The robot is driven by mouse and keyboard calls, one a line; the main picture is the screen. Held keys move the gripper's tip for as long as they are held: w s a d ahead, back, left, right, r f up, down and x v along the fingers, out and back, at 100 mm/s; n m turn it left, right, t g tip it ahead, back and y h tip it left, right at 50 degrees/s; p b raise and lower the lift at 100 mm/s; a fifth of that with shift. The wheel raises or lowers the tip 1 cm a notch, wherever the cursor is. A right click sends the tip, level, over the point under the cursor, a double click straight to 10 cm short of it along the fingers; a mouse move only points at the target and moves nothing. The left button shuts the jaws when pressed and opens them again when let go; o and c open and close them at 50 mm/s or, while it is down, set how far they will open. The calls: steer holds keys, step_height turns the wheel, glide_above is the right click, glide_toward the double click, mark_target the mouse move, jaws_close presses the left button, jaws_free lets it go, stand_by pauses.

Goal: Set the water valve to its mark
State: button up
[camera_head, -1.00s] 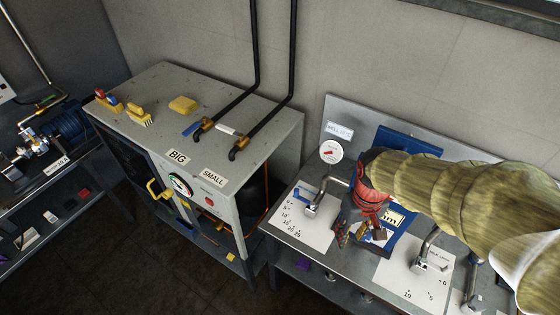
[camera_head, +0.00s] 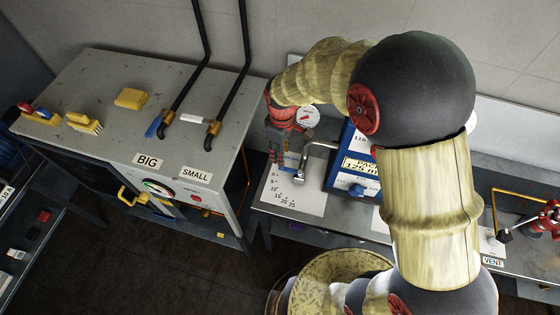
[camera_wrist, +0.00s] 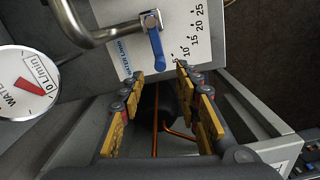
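The water valve has a blue lever on a metal pipe (camera_head: 318,148). In the wrist view the blue lever (camera_wrist: 157,50) hangs from its pivot beside a white scale plate (camera_wrist: 205,38) with 10, 15, 20 and 25 readable. A small mark or arrow shows near the 10. My gripper (camera_wrist: 160,74) is open, its yellow-padded fingers spread, with the lever's end just beyond the gap between the tips. I cannot tell if they touch. In the head view my gripper (camera_head: 278,153) hangs over the plate's upper left and partly hides the lever.
A round dial (camera_wrist: 28,84) with a red needle, marked L/min, is left in the wrist view. A blue box (camera_head: 340,165) stands right of the valve. A grey cabinet (camera_head: 130,95) with pipes and a gauge is left. My arm covers much of the bench.

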step_height(320, 180, down, 7)
steer(key=shift+d+r+b, duration=0.1)
steer(key=shift+b, duration=0.2)
steer(key=shift+c, duration=0.7)
jaws_close()
